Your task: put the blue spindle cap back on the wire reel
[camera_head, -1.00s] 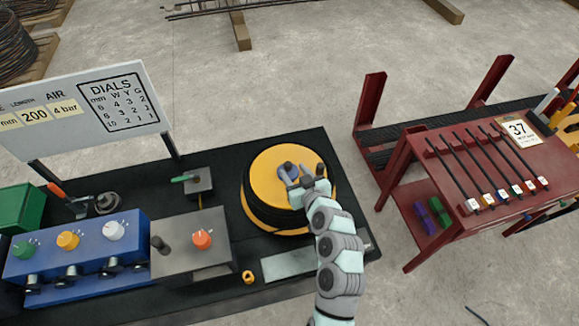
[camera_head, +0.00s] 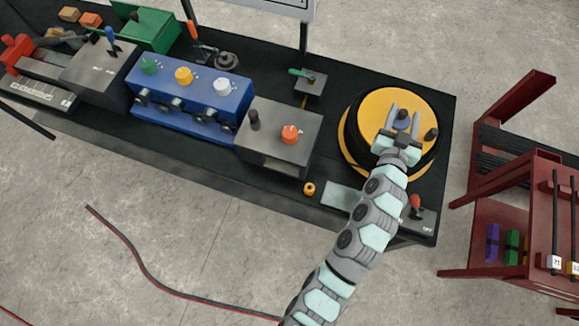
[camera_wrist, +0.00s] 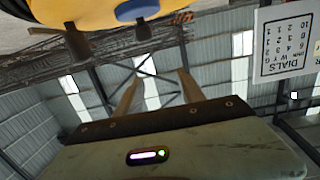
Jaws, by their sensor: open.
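The wire reel (camera_head: 371,103) has a yellow top face and dark wire around its side, and lies flat on the bench's right end. The blue spindle cap (camera_head: 402,125) is at the middle of the yellow face, with a dark knob at its centre. My gripper (camera_head: 403,115) is open, its fingers to either side of the cap as seen from above. In the wrist view the cap (camera_wrist: 134,11) shows at the top edge on the yellow face (camera_wrist: 85,12), beyond my empty, spread fingers (camera_wrist: 159,78). A gap shows between fingers and cap.
A second dark knob (camera_head: 431,133) stands up on the reel's right side. A red rack (camera_head: 520,215) stands to the right.

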